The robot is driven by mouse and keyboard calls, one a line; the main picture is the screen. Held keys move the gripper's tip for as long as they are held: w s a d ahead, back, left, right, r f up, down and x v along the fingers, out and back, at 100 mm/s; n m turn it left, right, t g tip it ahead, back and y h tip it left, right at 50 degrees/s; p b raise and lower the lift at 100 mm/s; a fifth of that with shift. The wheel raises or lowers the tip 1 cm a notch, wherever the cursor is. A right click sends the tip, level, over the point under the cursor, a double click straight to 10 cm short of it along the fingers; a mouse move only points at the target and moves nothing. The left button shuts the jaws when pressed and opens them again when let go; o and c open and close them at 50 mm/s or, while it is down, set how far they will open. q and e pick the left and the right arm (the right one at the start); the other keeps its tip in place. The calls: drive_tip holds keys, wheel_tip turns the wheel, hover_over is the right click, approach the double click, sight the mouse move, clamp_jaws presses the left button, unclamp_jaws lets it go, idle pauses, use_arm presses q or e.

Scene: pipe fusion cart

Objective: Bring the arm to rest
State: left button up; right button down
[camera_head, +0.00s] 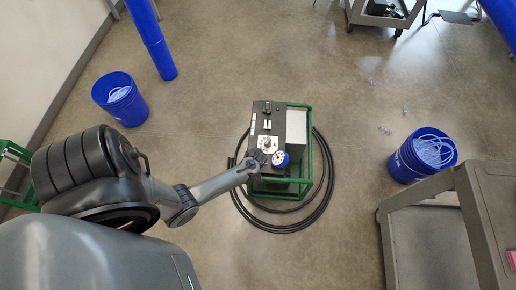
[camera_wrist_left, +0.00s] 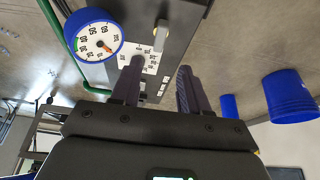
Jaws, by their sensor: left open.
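My left gripper (camera_head: 258,160) is over the control panel of the fusion machine (camera_head: 295,125), a dark box in a green frame. In the left wrist view its two dark fingers (camera_wrist_left: 156,88) are apart with nothing between them. A round blue-rimmed gauge (camera_head: 280,159) is just right of the gripper in the head view; it also shows upper left in the left wrist view (camera_wrist_left: 93,36). A light-coloured lever (camera_wrist_left: 161,34) on the panel lies beyond the fingertips, apart from them as far as I can tell. My right gripper is in neither view.
Black hose (camera_head: 240,203) coils on the floor around the machine. Blue buckets stand at left (camera_head: 121,99) and right (camera_head: 422,155). A grey cart (camera_head: 428,240) is at lower right, and a blue post (camera_head: 151,40) at upper left. Small scraps lie on otherwise open floor.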

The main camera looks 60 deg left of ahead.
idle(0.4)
use_arm(q)
drive_tip(key=s+d+m, duration=0.1)
drive_tip(key=s, duration=0.7)
drive_tip(key=d+r+m+t+h, duration=0.1)
drive_tip(key=d+r+m, duration=0.3)
drive_tip(key=d+r, duration=0.45)
drive_tip(key=s+d+r+m+h, duration=0.15)
drive_tip(key=d+r+m, duration=0.3)
drive_tip(key=r, duration=0.75)
drive_tip(key=d+r+m+t+h, duration=0.15)
drive_tip(key=d+r+m, duration=0.25)
drive_tip(key=d+r, duration=0.5)
wheel_tip(320, 180, up, 32)
drive_tip(key=a+g+p, duration=0.1)
drive_tip(key=a+p, duration=0.1)
drive_tip(key=p, duration=2.9)
drive_tip(key=shift+s+r, duration=0.2)
